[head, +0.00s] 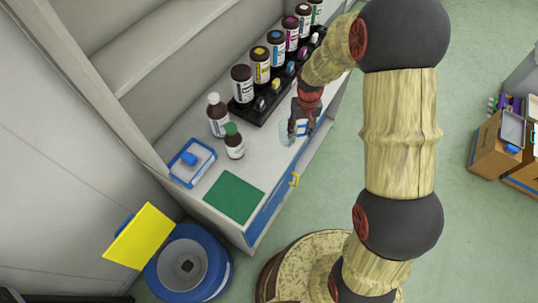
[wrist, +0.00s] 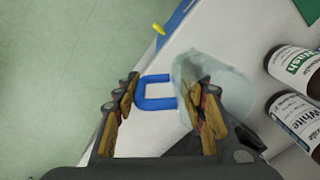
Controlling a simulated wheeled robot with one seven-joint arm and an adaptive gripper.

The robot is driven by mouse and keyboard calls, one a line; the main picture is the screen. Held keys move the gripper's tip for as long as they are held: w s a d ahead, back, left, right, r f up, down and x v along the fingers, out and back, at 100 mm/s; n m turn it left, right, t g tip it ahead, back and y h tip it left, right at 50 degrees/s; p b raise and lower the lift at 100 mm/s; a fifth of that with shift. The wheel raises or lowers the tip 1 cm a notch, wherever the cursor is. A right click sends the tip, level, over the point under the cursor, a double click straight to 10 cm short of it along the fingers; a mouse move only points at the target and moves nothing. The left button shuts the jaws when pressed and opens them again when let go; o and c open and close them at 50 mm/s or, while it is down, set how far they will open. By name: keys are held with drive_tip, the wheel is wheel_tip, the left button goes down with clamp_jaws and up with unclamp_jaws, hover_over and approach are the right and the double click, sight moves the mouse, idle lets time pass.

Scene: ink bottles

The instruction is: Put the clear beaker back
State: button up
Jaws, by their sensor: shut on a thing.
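The clear beaker (wrist: 235,88) is pale and see-through, with a blue U-shaped handle (wrist: 140,92) on its left side in the wrist view. My gripper (wrist: 163,97) is shut on the beaker, one finger at the handle's outer side and the other overlapping the beaker's near wall. In the head view the beaker (head: 286,131) shows faintly over the white counter, just left of my gripper (head: 302,130). My fingers partly hide it. I cannot tell whether its base touches the counter.
A black rack (head: 243,114) holds several dark bottles along the back of the white counter (head: 262,158). A white-capped bottle (head: 218,115), green-capped bottle (head: 234,141), blue-rimmed tray (head: 184,176) and green mat (head: 233,197) are left. A yellow drawer handle (head: 294,180) juts from the front.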

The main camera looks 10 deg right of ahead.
drive_tip(key=shift+s+a+r+p, duration=0.1)
drive_tip(key=shift+a+r+p, duration=0.6)
drive_tip(key=shift+r, duration=0.15)
drive_tip(key=s+a+r+m+p, duration=0.2)
drive_tip(key=s+a+r+p, duration=0.1)
drive_tip(key=s+a+p, duration=0.65)
drive_tip(key=s+a+r+m+p, duration=0.35)
drive_tip(key=s+p, duration=0.35)
drive_tip(key=s, duration=0.5)
drive_tip(key=w+d+f+p, duration=0.1)
drive_tip(key=w+f, duration=0.2)
drive_tip(key=w, duration=0.1)
drive_tip(key=w+d+f+m, duration=0.1)
drive_tip(key=w+d+f, duration=0.1)
drive_tip(key=w+f, duration=0.2)
drive_tip(key=w+d+f+m+p, duration=0.1)
drive_tip(key=w+f, duration=0.3)
drive_tip(key=w, duration=0.2)
drive_tip(key=shift+d+m+p, duration=0.25)
drive_tip(key=shift+d+p, duration=0.05)
drive_tip(key=shift+d, duration=0.05)
drive_tip(key=shift+w+f, duration=0.2)
drive_tip(key=shift+f, duration=0.15)
drive_tip(key=shift+w+f, duration=0.1)
drive_tip(key=shift+f, duration=1.5)
